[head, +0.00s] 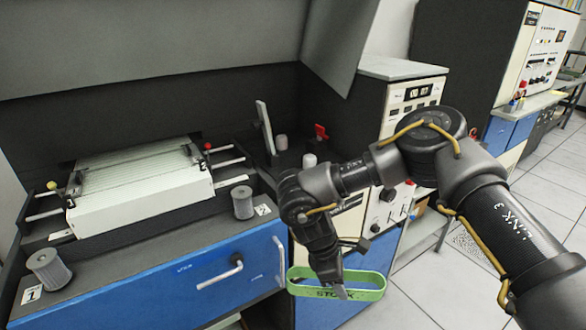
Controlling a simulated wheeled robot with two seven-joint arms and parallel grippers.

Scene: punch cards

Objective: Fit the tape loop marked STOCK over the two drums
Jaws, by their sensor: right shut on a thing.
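The green tape loop marked STOCK (369,294) is in my right gripper (340,289), which is shut on its band. The loop hangs in the air in front of the blue cabinet, to the right of both drums and apart from them. A grey drum (50,272) stands at the front left of the dark bench top beside a card marked 1. A second grey drum (242,203) stands farther right beside a card marked 2. Both drums are bare. My left gripper is out of view.
A white card machine (145,205) with rods and knobs sits behind the drums. A red lever (321,132) and small pale knobs stand at the back right. Floor tiles are clear at right.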

